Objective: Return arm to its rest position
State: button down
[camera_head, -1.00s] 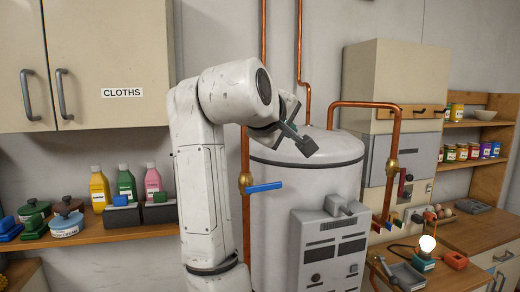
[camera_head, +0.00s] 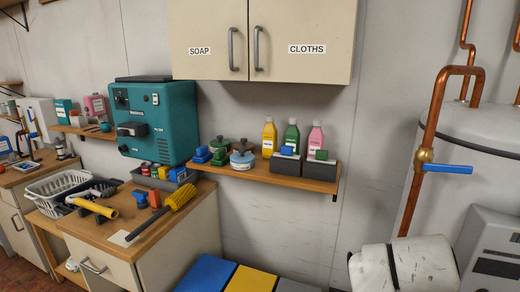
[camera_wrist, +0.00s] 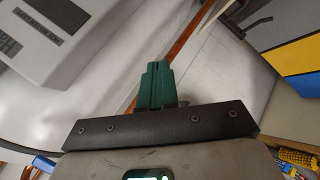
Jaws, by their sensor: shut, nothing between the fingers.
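My gripper (camera_wrist: 156,88) shows in the wrist view, with its two green fingers pressed together and nothing between them. In the head view, part of my white arm (camera_head: 405,265) shows low at the bottom right, in front of the white tank. My gripper is out of sight in that view.
The white tank (camera_head: 455,145) with a copper pipe and blue-handled valve (camera_head: 447,169) stands close to my arm. A shelf (camera_head: 275,179) holds bottles and tins. Blue and yellow lids (camera_head: 208,274) lie below. The workbench (camera_head: 140,235) at left carries tools and a basket (camera_head: 62,187).

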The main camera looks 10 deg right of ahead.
jog(key=s+a+f+g+y, duration=0.1)
jog(key=s+a+f+y, duration=0.15)
jog(key=s+f, duration=0.45)
jog(key=s+a+f+g+y, duration=0.1)
jog(key=s+a+f, duration=0.25)
jog(key=f, duration=0.65)
jog(key=s+a+f+g+y, duration=0.1)
jog(key=s+a+f+y, duration=0.1)
jog(key=s+a+f, duration=0.2)
jog(key=s+a+f+m+g+y+b, duration=0.1)
jog(key=s+a+f+y, duration=0.1)
jog(key=s+f, duration=0.4)
jog(key=s+a, duration=0.1)
jog(key=s, duration=0.4)
jog(key=shift+a+f+m, duration=0.25)
jog(key=shift+a+m, duration=0.05)
jog(key=shift+a, duration=0.05)
